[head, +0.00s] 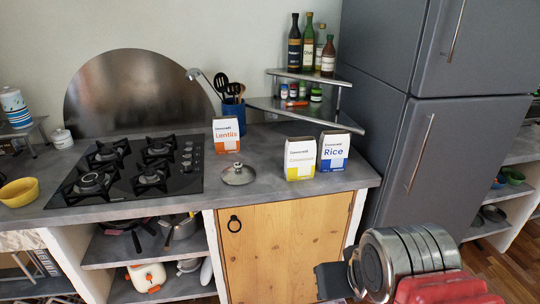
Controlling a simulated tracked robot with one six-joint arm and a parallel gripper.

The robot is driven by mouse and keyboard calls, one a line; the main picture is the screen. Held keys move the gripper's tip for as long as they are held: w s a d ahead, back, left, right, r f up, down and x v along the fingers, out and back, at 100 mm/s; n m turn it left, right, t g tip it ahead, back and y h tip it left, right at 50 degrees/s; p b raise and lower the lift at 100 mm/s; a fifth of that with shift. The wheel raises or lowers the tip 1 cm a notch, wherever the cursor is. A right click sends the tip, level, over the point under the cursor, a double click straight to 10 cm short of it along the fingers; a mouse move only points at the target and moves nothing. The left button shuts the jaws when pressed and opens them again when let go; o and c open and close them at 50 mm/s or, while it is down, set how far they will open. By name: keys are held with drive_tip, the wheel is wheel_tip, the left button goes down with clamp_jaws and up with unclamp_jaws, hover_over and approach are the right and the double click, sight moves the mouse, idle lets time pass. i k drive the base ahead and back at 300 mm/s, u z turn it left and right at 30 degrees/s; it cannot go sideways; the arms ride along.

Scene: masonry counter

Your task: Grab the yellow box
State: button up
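The yellow box (299,158) is a white carton with a yellow lower part, standing upright on the grey counter (262,190). A blue and white box marked Rice (333,151) stands just right of it, very close; I cannot tell whether they touch. My arm comes in at the lower right, in front of the counter and below its top. The dark piece at its end (334,281) looks like my gripper, apart from the yellow box. Its fingers cannot be made out, so its opening is unclear.
An orange and white Lentils box (226,134) stands left of the yellow box. A pot lid (238,174) lies in front of it. A corner shelf (307,107) with bottles rises behind. The stove (132,166) is at left, the fridge (430,120) at right.

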sight(300, 153)
drive_tip(key=u, duration=0.65)
drive_tip(key=i, duration=0.95)
drive_tip(key=u, duration=0.6)
